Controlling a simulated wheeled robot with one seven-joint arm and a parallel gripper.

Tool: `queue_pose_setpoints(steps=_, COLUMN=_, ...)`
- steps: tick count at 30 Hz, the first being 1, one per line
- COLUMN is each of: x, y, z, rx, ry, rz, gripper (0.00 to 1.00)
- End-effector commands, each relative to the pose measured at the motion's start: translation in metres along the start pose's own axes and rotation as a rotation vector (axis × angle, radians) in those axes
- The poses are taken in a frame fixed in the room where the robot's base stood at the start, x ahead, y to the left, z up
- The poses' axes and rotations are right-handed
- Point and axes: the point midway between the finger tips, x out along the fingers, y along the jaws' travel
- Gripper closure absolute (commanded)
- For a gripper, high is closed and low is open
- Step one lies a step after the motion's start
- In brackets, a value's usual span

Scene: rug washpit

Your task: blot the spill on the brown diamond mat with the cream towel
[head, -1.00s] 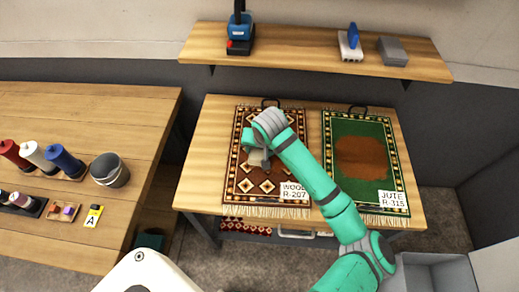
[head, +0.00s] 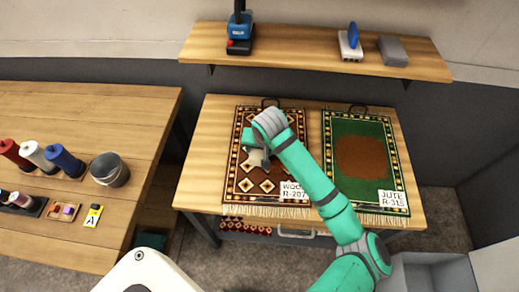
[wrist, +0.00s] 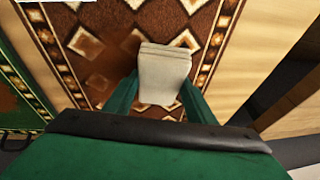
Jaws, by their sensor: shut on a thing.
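My gripper (wrist: 155,98) is shut on the cream towel (wrist: 164,70), a folded pad held low over the mat's patterned field. In the head view the towel (head: 256,158) shows partly beneath my wrist; whether it touches the mat is hard to tell. In the wrist view a blurred red-brown spill patch (wrist: 88,43) shows on the mat to the left of the towel. My arm hides part of the mat in the head view.
A green mat (head: 385,150) with a brown patch and a label reading JUTE R-315 lies to the right. A shelf (head: 300,45) runs above the table. A wooden bench (head: 90,110) on the left holds spools (head: 65,160) and a grey bucket (head: 110,170).

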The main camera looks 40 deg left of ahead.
Motion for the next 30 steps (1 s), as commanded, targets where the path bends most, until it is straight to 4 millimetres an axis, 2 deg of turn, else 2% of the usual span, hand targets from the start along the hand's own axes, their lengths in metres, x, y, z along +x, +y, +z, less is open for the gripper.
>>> queue_pose_setpoints(steps=13, x=-0.001, y=-0.002, z=0.001, rx=-0.001, ry=-0.004, rz=-0.001, gripper=0.68)
queue_pose_setpoints(steps=30, x=-0.055, y=-0.009, z=-0.018, rx=-0.001, ry=0.001, rz=0.000, gripper=0.68)
